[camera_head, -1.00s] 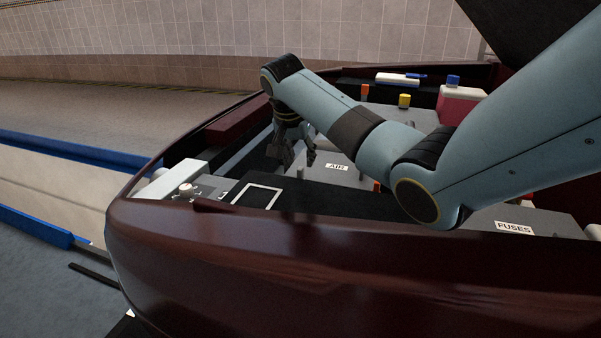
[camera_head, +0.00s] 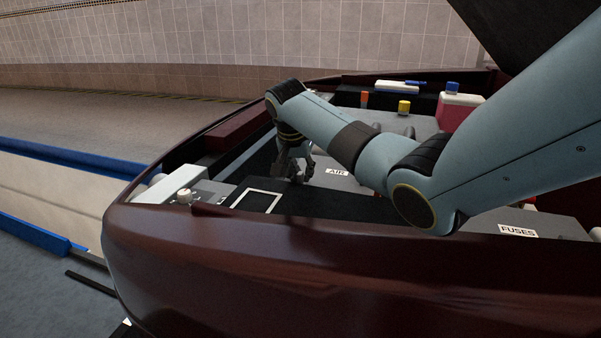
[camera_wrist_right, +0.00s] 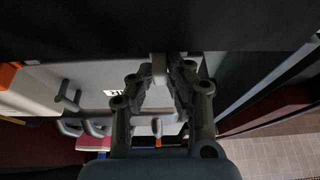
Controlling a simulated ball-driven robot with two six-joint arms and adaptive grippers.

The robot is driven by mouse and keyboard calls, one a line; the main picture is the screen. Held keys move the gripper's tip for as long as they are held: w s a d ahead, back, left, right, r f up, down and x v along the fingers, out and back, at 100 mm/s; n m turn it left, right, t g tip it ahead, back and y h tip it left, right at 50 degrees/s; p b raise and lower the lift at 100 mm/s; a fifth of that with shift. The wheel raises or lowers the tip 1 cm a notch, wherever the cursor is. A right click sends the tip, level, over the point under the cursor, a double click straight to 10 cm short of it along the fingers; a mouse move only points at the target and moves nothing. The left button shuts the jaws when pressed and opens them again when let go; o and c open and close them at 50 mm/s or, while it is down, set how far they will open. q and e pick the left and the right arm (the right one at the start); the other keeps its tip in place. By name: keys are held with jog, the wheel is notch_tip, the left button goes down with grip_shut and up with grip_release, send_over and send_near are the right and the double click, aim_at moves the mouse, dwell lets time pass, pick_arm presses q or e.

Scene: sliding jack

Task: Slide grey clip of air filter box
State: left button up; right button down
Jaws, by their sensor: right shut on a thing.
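The grey air filter box (camera_head: 345,184) sits inside the engine bay with a white "AIR" label (camera_head: 337,171). My right gripper (camera_head: 299,178) points down at the box's left side. In the right wrist view, my right gripper (camera_wrist_right: 161,72) has its fingertips closed on a light grey clip (camera_wrist_right: 158,65) at the box edge. The fingers hide much of the clip. The label (camera_wrist_right: 114,92) is partly covered there. My left gripper is not in view.
The dark red front body edge (camera_head: 300,245) runs before the bay. A "FUSES" box (camera_head: 517,231) is at right. A yellow cap (camera_head: 404,107) and a red-and-white reservoir (camera_head: 458,108) stand behind. Another grey handle (camera_wrist_right: 67,95) shows in the wrist view.

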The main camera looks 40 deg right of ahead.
jog(key=shift+w+a+r, duration=0.1)
jog(key=shift+w+a, duration=0.2)
jog(key=shift+w, duration=0.3)
jog(key=shift+w+a, duration=0.3)
jog(key=shift+w, duration=0.25)
jog(key=c, duration=1.3)
grip_release()
jog(key=shift+w, duration=0.1)
jog(key=v, duration=1.2)
jog(key=shift+a, duration=0.1)
